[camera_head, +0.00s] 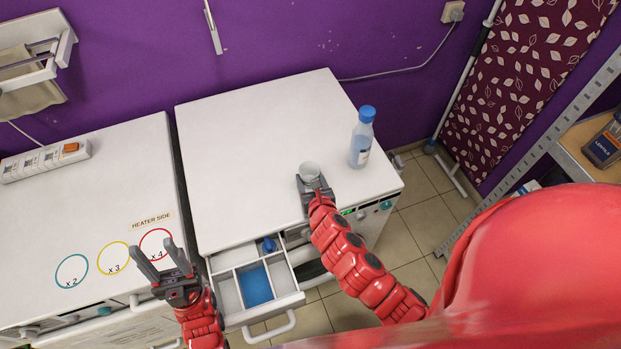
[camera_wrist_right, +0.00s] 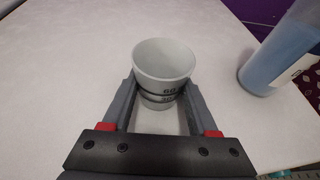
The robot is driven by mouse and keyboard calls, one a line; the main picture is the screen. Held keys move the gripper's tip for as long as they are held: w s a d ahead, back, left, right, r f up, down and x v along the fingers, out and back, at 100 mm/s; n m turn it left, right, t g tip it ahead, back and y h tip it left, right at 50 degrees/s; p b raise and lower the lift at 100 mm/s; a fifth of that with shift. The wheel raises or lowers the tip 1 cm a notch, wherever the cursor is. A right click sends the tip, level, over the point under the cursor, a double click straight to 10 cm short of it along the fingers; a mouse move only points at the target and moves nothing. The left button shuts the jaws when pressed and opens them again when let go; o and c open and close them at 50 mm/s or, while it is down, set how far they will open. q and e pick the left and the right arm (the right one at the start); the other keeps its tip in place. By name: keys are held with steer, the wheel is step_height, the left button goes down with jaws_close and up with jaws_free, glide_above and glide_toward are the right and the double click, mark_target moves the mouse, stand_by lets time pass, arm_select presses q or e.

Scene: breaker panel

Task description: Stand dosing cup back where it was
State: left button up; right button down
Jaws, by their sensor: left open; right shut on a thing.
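The dosing cup (camera_head: 309,171) is a small pale grey cup with dark markings, upright at the front right of the white machine top. It shows large in the right wrist view (camera_wrist_right: 163,62). My right gripper (camera_head: 312,184) is shut on the cup, one finger on each side. I cannot tell whether the cup's base touches the surface. My left gripper (camera_head: 165,263) is open and empty, over the front of the left-hand worktop near the coloured rings.
A blue-capped bottle (camera_head: 361,140) stands right of the cup, also in the right wrist view (camera_wrist_right: 280,55). An open divided drawer (camera_head: 297,299) with a blue item (camera_head: 268,245) juts out below. A power strip (camera_head: 46,160) lies at left. The machine top's (camera_head: 250,130) middle and left are clear.

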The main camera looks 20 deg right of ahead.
steer(key=shift+c, duration=0.9)
jaws_free()
steer(key=shift+f, duration=0.1)
